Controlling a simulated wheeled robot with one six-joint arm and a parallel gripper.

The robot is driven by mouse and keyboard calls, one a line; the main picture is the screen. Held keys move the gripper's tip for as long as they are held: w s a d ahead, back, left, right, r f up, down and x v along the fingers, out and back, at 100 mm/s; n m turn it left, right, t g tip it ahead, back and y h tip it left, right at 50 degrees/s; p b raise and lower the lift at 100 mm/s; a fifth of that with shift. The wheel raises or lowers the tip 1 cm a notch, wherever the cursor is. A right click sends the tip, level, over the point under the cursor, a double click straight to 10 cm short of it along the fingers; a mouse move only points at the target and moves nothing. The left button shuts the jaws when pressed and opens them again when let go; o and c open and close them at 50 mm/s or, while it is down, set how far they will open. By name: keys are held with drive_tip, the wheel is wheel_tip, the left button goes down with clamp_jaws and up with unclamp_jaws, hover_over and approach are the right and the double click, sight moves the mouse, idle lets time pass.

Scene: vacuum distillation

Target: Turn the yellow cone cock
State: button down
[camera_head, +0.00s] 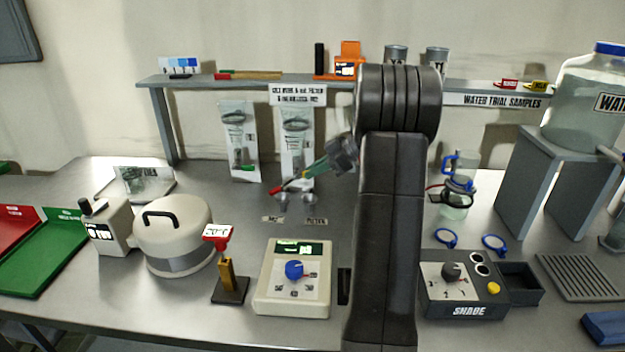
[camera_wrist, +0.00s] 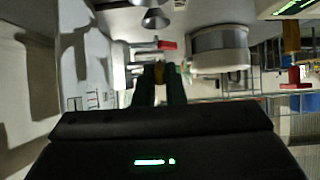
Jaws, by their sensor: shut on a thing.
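My gripper (camera_head: 304,174) reaches left in front of the right-hand clear funnel panel (camera_head: 297,125) in the head view. In the wrist view its two dark fingers (camera_wrist: 160,86) are closed on a small yellow-brown piece (camera_wrist: 159,68), which appears to be the yellow cone cock. The fingers hide most of it, and its turn angle cannot be told. A red handle (camera_head: 275,190) shows just beyond the fingertips; a red handle also shows in the wrist view (camera_wrist: 167,45).
A green handle (camera_head: 243,168) sits on the left funnel panel (camera_head: 238,135). Below stand a white round pot (camera_head: 172,230), a red-topped stand (camera_head: 227,275) and a control box with a blue knob (camera_head: 293,270). A grey shelf (camera_head: 215,84) runs above. My arm hides the middle right.

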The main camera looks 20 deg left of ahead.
drive_tip(key=shift+d+f+y+b, duration=0.1)
drive_tip(key=shift+f+y+b, duration=0.15)
drive_tip(key=shift+y+b, duration=0.35)
drive_tip(key=c, duration=1.5)
unclamp_jaws()
drive_tip(key=v, duration=1.4)
drive_tip(key=shift+w, duration=0.15)
